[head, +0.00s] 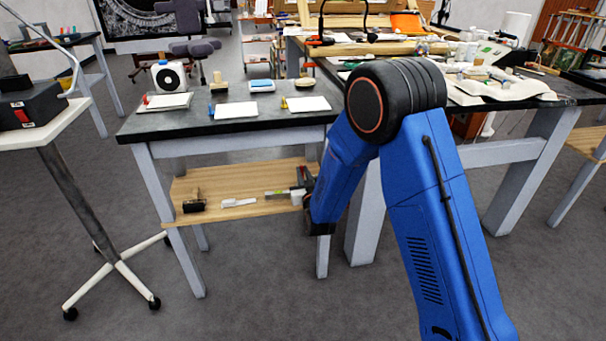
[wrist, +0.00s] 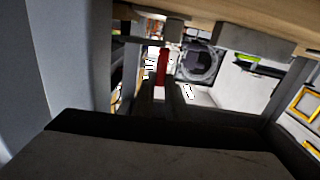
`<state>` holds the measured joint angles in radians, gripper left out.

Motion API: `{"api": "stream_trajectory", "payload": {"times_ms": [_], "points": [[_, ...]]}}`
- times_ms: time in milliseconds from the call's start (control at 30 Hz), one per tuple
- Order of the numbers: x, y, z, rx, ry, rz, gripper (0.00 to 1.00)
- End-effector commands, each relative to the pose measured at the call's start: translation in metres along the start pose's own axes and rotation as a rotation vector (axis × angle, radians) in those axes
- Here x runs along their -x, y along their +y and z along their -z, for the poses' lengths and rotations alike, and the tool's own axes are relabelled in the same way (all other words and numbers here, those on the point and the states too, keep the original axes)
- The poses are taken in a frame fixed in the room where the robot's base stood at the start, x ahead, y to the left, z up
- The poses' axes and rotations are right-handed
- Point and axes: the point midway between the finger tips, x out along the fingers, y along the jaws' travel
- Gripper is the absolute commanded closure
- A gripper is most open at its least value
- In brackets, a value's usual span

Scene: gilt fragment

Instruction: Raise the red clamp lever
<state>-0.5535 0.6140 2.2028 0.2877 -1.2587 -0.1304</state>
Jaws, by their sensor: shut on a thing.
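The red clamp lever (wrist: 162,68) stands close to upright in the middle of the wrist view. Its lower end is between the dark fingers of my gripper (wrist: 163,92), which is shut on it. In the head view my gripper (head: 308,198) is at the right end of the wooden shelf under the table. The lever cannot be made out clearly there, and my blue arm hides part of that area.
The wooden shelf (head: 240,208) holds a dark block (head: 194,202) and a white tool (head: 239,202). The dark tabletop (head: 190,122) is above it. A grey table leg (wrist: 75,55) is close on the left in the wrist view. A wheeled stand (head: 70,190) is at left.

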Motion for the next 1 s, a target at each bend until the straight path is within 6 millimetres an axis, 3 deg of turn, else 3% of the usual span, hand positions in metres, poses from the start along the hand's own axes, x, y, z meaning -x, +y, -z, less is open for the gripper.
{"api": "stream_trajectory", "payload": {"times_ms": [367,1000], "points": [[0.000,-0.010,-0.002,0.175,-0.001,0.001,1.00],[0.000,-0.039,-0.016,0.755,-0.002,0.002,1.00]]}}
